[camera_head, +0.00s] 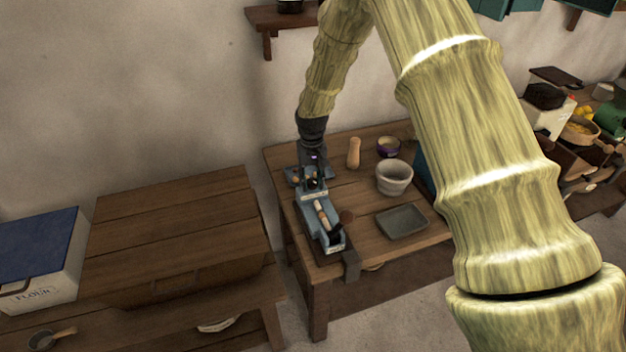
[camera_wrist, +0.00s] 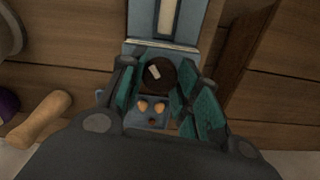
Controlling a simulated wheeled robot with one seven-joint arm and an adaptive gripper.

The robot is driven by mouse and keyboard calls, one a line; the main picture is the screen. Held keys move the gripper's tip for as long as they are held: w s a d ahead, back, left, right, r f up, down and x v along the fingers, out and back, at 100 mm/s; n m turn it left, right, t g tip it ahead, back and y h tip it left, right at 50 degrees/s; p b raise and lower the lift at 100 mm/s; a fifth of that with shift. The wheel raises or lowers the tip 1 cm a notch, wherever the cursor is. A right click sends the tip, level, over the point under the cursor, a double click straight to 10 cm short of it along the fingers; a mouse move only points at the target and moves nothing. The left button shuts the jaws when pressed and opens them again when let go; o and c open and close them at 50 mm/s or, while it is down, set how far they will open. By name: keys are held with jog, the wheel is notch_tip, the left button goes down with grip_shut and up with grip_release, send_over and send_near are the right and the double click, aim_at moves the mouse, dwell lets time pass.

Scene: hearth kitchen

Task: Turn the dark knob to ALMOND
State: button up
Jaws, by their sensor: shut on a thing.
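The dark round knob (camera_wrist: 160,79) sits on a blue-grey device, between my gripper's teal-padded fingers in the wrist view. A short pale mark on the knob's top runs slightly diagonally, toward the picture's upper left. My gripper (camera_wrist: 157,88) is shut on the knob. On the blue panel just below the knob are two tan nut-shaped pieces (camera_wrist: 151,106) and a small dark brown one (camera_wrist: 152,121). No ALMOND lettering is readable. In the head view, my gripper (camera_head: 314,178) reaches down at the far end of the blue-grey device (camera_head: 304,213) and hides the knob.
The device stands on the wooden table (camera_head: 369,223). To its right are a wooden pestle-like piece (camera_head: 353,153), a pale bowl (camera_head: 394,178), a small dark bowl (camera_head: 388,147) and a grey tray (camera_head: 402,222). A lower wooden chest (camera_head: 170,225) stands left, across a gap.

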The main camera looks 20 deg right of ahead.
aim_at(312, 181)
jog(key=m, duration=0.8)
jog(key=shift+b, duration=0.3)
jog(key=m, duration=0.4)
jog(key=shift+m+p, duration=0.35)
jog(key=shift+m, duration=1.75)
jog(key=o, duration=1)
notch_tip(312, 181, up, 12)
